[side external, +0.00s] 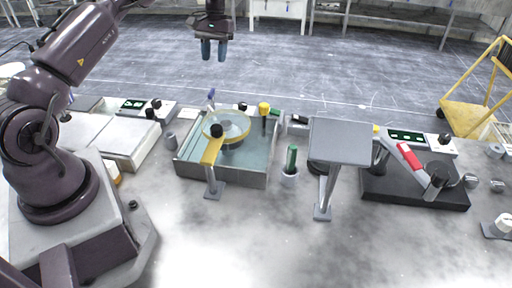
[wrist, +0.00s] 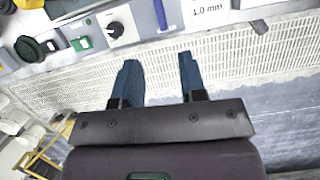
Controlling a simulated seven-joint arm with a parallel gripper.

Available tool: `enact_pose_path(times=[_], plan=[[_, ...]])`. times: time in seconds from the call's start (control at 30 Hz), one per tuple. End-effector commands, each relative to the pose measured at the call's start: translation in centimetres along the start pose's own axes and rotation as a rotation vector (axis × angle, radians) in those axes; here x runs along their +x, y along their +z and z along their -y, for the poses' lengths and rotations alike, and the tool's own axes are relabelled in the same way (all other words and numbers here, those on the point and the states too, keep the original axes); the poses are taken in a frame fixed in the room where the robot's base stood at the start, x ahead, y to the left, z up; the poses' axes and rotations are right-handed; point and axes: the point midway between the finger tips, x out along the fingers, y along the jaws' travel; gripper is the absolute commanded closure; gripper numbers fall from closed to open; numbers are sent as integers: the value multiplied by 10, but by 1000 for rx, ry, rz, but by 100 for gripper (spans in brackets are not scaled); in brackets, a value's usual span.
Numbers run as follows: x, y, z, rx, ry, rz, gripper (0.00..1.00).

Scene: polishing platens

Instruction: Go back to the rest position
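My gripper (side external: 214,50) hangs high in the air at the top of the side external view, above and behind the bench, fingers pointing down. In the wrist view my gripper (wrist: 158,80) shows two blue fingers set apart with nothing between them. No object is held. Below it, the wrist view shows the back edge of the bench and a white perforated strip (wrist: 225,48).
A water-filled tray (side external: 188,158) with a round platen (side external: 240,124) stands mid-bench. A grey plate on a post (side external: 340,135) and a black polishing base (side external: 400,188) stand to its right. A yellow cart (side external: 465,115) is on the floor. The air around my gripper is clear.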

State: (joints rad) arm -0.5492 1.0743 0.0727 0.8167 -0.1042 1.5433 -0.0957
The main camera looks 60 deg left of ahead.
Motion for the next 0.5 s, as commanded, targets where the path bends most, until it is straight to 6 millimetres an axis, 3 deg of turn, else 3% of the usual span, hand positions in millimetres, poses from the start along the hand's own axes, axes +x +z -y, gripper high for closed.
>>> enact_pose_path(times=[0.2, 0.5], plan=[[-44, 65, -33, 117, -13, -129, 62], [-75, 184, -63, 307, -20, -312, 62]])
